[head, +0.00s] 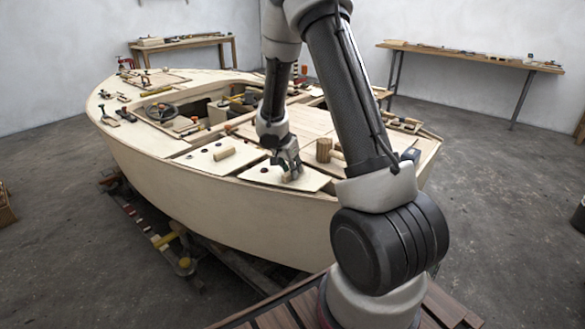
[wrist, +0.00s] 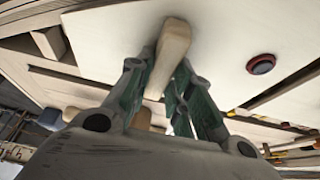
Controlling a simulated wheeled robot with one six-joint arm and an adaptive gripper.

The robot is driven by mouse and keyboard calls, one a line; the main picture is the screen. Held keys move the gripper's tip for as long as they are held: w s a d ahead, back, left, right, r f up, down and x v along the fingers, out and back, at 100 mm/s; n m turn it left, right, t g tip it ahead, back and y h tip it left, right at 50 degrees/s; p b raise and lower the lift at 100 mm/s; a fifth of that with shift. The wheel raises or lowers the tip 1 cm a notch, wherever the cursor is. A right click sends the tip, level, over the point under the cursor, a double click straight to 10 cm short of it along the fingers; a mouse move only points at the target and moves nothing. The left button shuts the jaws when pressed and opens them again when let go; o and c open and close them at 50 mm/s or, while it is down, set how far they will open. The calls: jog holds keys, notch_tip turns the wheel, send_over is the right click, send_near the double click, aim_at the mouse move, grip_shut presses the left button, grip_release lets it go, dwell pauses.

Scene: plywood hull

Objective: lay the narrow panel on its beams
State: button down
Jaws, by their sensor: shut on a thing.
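A pale plywood panel (head: 312,183) with a wooden handle is at the near side of the boat hull in the head view. My gripper (head: 289,168) is over it, with its fingers on both sides of the handle. In the wrist view my gripper (wrist: 166,90) is shut on the wooden handle (wrist: 173,45), and the panel (wrist: 222,35) spreads behind it with a dark red knob (wrist: 261,64). The panel's near edge overlaps the hull's rim in the head view. Whether the panel touches beams beneath it cannot be told; the beams under it are hidden.
Another panel (head: 197,160) with a handle (head: 223,153) lies just left. A wooden block (head: 323,150) stands to the right. Workbenches (head: 470,57) stand along the walls.

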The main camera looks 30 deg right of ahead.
jog(key=shift+f, duration=0.55)
jog(key=c, duration=1.2)
grip_release()
jog(key=v, duration=1.1)
jog(key=shift+a+r, duration=0.2)
jog(key=shift+r, duration=0.15)
